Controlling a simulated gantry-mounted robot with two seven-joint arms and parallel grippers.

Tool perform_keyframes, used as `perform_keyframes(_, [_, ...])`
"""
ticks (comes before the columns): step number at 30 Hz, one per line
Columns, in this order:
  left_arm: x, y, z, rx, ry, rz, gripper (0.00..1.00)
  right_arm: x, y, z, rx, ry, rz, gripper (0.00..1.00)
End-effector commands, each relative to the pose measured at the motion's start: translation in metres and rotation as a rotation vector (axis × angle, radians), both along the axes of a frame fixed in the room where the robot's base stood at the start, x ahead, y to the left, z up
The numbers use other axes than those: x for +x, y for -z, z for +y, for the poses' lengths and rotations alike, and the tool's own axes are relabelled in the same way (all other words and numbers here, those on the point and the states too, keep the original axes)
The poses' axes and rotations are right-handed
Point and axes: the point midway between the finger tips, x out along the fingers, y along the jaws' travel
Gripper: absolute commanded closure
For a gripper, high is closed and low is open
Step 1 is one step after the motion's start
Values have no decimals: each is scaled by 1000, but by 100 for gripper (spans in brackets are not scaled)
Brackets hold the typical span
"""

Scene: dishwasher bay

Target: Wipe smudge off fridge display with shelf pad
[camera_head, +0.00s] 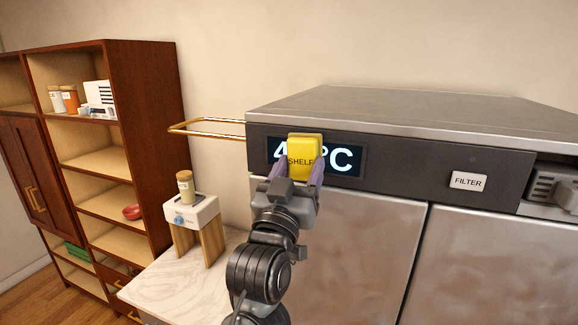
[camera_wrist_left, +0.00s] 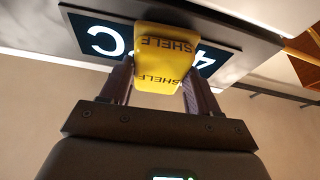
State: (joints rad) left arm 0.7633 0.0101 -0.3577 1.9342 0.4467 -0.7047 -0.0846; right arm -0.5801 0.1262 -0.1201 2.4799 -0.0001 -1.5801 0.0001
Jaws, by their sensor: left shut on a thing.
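The yellow pad marked SHELF (camera_head: 304,150) is in front of the middle of the fridge display (camera_head: 347,159) and covers part of its reading; whether it touches the glass I cannot tell. My left gripper (camera_head: 297,172) is shut on the pad, with one finger on each side. In the left wrist view the pad (camera_wrist_left: 165,58) sits between the two fingers (camera_wrist_left: 155,85), over the display (camera_wrist_left: 100,38). No smudge shows on the visible parts of the display; the part behind the pad is hidden. My right gripper is not in view.
The fridge (camera_head: 410,110) has a FILTER label (camera_head: 468,181) right of the display. A brass rail (camera_head: 205,127) sticks out at its left. A white device with a jar (camera_head: 192,212) stands on a marble counter (camera_head: 190,290). A wooden shelf unit (camera_head: 145,130) stands at left.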

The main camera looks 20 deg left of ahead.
Motion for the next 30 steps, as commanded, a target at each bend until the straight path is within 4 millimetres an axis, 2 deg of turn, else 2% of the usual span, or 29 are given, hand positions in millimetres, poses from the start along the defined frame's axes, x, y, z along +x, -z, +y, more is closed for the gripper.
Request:
perform_keyframes(11, [0, 0, -14, -1, 0, 1, 63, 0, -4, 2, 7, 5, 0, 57])
perform_keyframes(24, [2, 0, -45, -1, 1, 2, 63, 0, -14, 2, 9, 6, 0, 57])
perform_keyframes(30, [0, 0, -48, 1, 0, 2, 63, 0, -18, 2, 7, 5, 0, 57])
